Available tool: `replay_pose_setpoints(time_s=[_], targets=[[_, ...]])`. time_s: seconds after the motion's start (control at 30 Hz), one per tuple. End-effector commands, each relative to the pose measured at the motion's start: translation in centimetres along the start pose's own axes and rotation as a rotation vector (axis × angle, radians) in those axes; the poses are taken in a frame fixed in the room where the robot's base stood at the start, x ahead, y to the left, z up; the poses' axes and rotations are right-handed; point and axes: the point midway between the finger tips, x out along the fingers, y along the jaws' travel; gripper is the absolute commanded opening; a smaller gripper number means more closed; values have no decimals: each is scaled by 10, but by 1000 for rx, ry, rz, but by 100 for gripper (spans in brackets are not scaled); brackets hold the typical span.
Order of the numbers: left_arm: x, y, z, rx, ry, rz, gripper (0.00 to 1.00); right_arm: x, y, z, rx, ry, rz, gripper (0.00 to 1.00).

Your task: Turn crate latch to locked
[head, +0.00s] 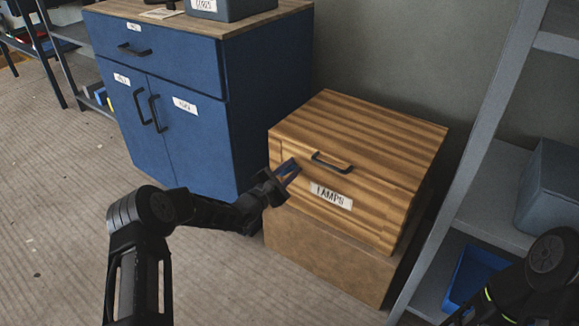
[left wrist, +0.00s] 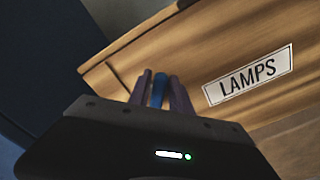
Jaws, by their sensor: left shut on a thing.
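The wooden crate (head: 352,130) has a striped lid and front, a black handle (head: 332,163) and a LAMPS label (head: 331,196). The crate also shows in the left wrist view (left wrist: 190,62). My left gripper (head: 288,172) is at the left part of the crate's front, left of the handle. In the left wrist view its purple fingers (left wrist: 160,92) are shut on a blue latch (left wrist: 159,88), which stands between them. The fingers hide most of the latch, and I cannot tell which way it is turned. My right gripper is not in view.
The crate stands on a brown box (head: 325,255). A blue cabinet (head: 200,90) is close on its left. A grey shelf (head: 490,210) with bins (head: 552,185) is on its right. The floor (head: 60,190) at left is mostly clear.

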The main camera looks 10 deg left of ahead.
Motion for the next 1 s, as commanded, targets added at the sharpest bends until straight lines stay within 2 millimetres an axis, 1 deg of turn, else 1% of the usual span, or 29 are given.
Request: replay_pose_setpoints(time_s=[0.27, 0.6, 0.8, 1.0], targets=[[-1, -7, -3, 260, 4, -4, 0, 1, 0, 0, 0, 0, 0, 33], [-1, -13, -7, 575, 4, -4, 0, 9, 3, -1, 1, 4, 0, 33], [-1, -15, -8, 719, 5, -4, 0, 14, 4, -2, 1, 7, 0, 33], [-1, -15, -10, 807, 6, -5, 0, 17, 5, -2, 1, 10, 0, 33]])
